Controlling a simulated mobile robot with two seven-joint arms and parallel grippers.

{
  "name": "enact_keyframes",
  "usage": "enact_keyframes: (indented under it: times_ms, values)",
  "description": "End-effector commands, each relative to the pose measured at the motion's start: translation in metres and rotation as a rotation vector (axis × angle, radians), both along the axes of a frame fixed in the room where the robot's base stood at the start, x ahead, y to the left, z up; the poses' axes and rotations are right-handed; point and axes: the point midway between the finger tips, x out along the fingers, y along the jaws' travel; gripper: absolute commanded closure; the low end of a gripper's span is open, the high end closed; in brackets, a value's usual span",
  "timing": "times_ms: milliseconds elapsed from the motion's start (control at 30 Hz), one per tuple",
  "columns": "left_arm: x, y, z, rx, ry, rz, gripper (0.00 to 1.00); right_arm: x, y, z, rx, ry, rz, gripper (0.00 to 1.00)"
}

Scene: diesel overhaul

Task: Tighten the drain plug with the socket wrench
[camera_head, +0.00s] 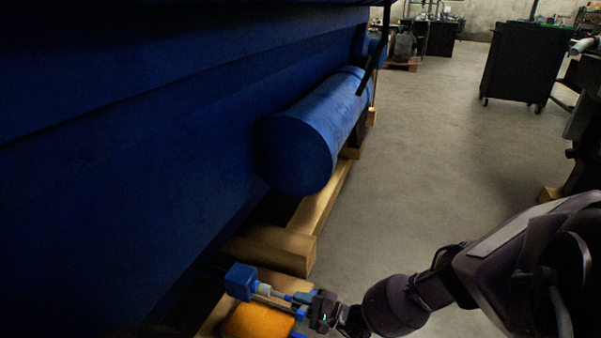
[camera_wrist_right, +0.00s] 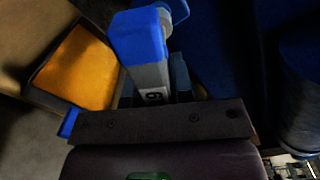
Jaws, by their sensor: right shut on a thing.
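My right gripper (camera_head: 301,303) reaches in low from the right and is shut on the socket wrench. The wrench (camera_head: 270,292) shows as a grey bar with a blue block-like end pointing left, towards the foot of the blue engine. In the right wrist view the wrench (camera_wrist_right: 146,52) runs up from between the fingers, grey near the jaws and blue at its far end. A small rounded part (camera_wrist_right: 176,10) is beside that far end. I cannot clearly make out the drain plug or whether the socket is seated on it. My left gripper is out of view.
An orange-topped, dark-rimmed thing (camera_head: 258,322) lies just below the wrench. The blue engine (camera_head: 110,180) fills the left, with a blue cylinder (camera_head: 305,150) along its side. Wooden beams (camera_head: 268,248) lie underneath. Open floor (camera_head: 430,180) is to the right, with a dark cart (camera_head: 520,62) beyond.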

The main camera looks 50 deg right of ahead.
Motion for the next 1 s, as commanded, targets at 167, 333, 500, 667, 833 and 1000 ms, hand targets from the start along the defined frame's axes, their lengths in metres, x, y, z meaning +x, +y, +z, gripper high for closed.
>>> enact_keyframes:
  times_ms: [167,333,500,667,833,1000]
  values:
    - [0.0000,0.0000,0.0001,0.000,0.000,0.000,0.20,0.0010,-0.0001,0.0010,0.170,0.057,0.000,1.00]
    - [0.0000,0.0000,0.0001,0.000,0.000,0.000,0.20,0.0017,-0.0003,0.0016,0.334,0.113,0.001,1.00]
    - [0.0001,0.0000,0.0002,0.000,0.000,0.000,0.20,0.0017,-0.0003,0.0017,0.454,0.154,0.001,1.00]
    - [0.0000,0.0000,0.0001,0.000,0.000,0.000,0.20,0.0017,-0.0003,0.0017,0.479,0.163,0.001,1.00]
    - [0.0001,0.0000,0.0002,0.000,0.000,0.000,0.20,0.0015,-0.0003,0.0016,0.477,0.163,0.000,1.00]
    - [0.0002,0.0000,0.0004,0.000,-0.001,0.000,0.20,-0.0056,-0.0033,0.0012,0.475,0.163,0.000,1.00]
